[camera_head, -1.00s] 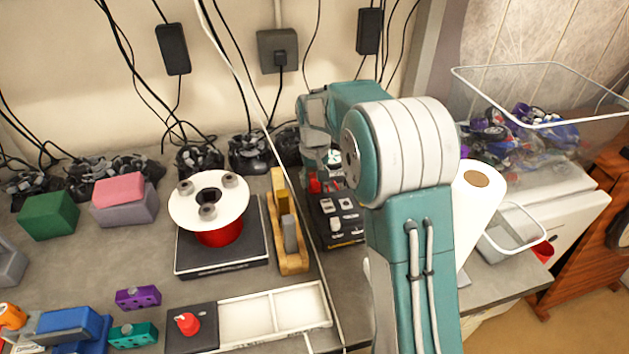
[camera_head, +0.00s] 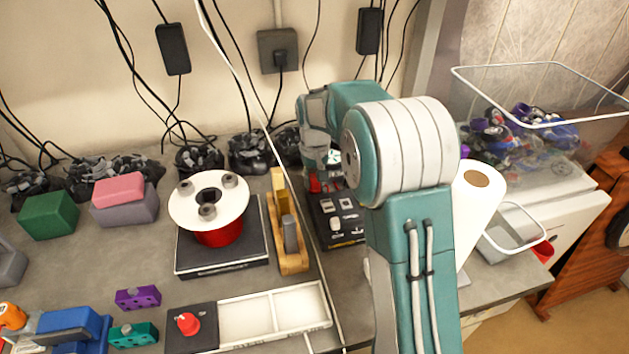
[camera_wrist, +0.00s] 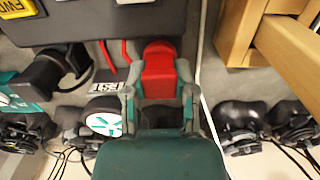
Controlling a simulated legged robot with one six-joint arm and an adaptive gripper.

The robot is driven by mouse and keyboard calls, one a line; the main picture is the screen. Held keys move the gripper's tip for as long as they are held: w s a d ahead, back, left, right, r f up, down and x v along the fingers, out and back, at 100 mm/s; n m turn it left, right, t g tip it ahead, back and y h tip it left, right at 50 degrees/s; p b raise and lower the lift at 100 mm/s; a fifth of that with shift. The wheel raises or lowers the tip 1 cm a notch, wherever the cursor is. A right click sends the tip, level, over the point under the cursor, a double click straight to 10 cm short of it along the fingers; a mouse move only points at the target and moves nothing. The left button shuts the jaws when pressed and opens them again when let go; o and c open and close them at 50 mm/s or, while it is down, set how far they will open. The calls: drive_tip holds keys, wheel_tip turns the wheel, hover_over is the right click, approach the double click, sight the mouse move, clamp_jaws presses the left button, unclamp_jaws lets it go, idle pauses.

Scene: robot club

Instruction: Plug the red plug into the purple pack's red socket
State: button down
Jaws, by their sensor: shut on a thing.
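The red plug (camera_wrist: 158,68) sits between the two fingers of my gripper (camera_wrist: 158,85) in the wrist view. My gripper is shut on it. In the head view my gripper (camera_head: 322,177) is low at the back edge of a black switch box, with a bit of red showing below it; my arm hides part of this spot. Red leads (camera_wrist: 105,55) run beside the plug. The purple pack (camera_head: 138,298) lies on the bench at the front left, far from my gripper. Its socket colours are too small to tell.
The black switch box (camera_head: 347,229) is just in front of my gripper. A wooden holder (camera_head: 291,262) and a spool (camera_head: 218,232) on a scale stand between it and the purple pack. A teal pack (camera_head: 135,335) and a red knob (camera_head: 187,322) are close to the purple pack.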

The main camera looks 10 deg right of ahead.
sight(314, 175)
drive_tip(key=shift+r, duration=1.15)
idle(0.7)
drive_tip(key=shift+r, duration=1.7)
